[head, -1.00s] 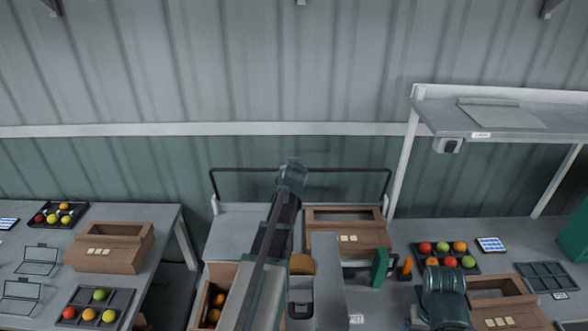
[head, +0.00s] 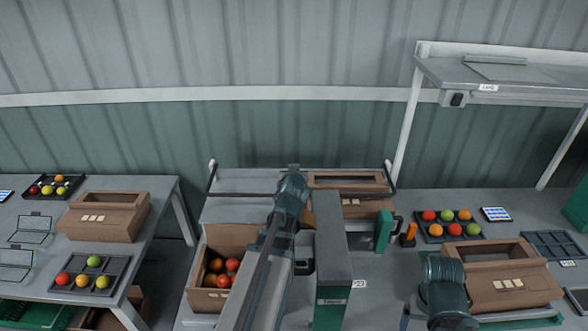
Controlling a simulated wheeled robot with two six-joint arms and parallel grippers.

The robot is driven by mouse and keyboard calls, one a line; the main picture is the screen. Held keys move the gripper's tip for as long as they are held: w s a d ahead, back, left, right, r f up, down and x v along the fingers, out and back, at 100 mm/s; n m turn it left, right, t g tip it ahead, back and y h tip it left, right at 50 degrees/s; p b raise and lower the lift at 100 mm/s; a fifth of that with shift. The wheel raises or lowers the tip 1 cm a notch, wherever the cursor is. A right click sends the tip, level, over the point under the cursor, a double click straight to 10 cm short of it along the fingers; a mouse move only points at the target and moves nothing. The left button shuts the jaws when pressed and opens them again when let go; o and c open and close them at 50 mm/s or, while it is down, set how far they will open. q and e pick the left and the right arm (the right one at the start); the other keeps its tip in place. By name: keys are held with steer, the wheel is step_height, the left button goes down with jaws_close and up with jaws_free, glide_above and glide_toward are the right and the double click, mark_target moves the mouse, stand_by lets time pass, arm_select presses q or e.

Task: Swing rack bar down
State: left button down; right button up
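The rack bar (head: 240,195) is a thin dark bar across the back of the middle bench. Its side arms join pale posts at the left (head: 212,163) and right, and the bar now lies lower than those joints. My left arm reaches up from the bottom of the head view, and its gripper end (head: 293,172) is at the middle of the bar. The wrist hides the fingers, so I cannot tell whether they grip or only touch the bar. My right arm shows at the lower right over the bench; its gripper is not visible.
A cardboard box of tomatoes (head: 225,240) stands left of my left arm. A tall grey-and-green unit (head: 333,255) stands just right of it. An empty-looking box (head: 350,205) sits behind. A shelf (head: 510,80) overhangs the right bench. Trays of tomatoes lie on both sides.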

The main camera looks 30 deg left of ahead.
arm_select(q)
steer(key=shift+f, duration=0.5)
steer(key=shift+s+d+f+b, duration=0.15)
steer(key=shift+s+f+b, duration=0.05)
steer(key=shift+b, duration=0.2)
